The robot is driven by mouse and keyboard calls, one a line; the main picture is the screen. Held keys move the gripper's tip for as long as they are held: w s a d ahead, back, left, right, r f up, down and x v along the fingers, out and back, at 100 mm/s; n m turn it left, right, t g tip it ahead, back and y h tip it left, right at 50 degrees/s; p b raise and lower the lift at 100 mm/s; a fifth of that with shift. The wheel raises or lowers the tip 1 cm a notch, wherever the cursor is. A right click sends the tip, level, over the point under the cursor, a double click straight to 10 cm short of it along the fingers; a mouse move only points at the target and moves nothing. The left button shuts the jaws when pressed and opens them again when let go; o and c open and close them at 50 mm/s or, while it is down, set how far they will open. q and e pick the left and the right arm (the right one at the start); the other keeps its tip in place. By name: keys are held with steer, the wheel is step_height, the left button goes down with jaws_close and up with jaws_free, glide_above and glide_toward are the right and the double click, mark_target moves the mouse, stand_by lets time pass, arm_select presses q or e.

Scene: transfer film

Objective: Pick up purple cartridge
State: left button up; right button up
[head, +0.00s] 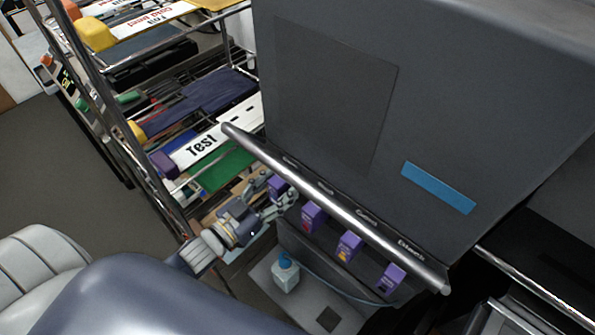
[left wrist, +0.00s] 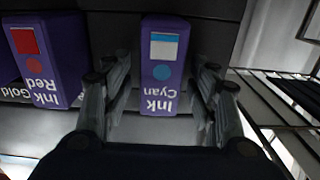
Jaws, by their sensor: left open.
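Several purple ink cartridges sit in a row under the printer's bar in the head view. The leftmost one (head: 278,186) is at my left gripper (head: 279,203). In the left wrist view this purple cartridge (left wrist: 161,70) reads "Ink Cyan" and has a blue dot. It stands between the two open fingers, with a gap showing on each side. A second purple cartridge (left wrist: 46,62), marked "Ink Red", is to its left in that view; it also shows in the head view (head: 312,217). My right gripper is not in view.
The large dark printer (head: 450,110) with a silver bar (head: 340,211) overhangs the cartridges. A metal rack with a "Test" shelf (head: 200,147) stands at the left. A blue-capped bottle (head: 286,274) stands below the cartridge row. Grey floor is open at far left.

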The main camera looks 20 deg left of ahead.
arm_select(q)
steer(key=shift+w+d, duration=0.2)
steer(key=shift+w, duration=0.4)
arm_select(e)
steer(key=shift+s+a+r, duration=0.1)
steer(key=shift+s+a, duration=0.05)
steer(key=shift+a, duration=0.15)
arm_select(q)
steer(key=shift+c, duration=0.3)
jaws_close()
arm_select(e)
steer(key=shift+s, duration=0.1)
arm_select(q)
steer(key=shift+r, duration=0.15)
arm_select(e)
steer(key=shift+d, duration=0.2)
arm_select(q)
steer(key=shift+r, duration=0.15)
steer(key=b+v, duration=0.2)
steer(key=v, duration=1.6)
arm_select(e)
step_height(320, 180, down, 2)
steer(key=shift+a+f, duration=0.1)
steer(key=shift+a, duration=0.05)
arm_select(q)
steer(key=shift+s+a, duration=0.1)
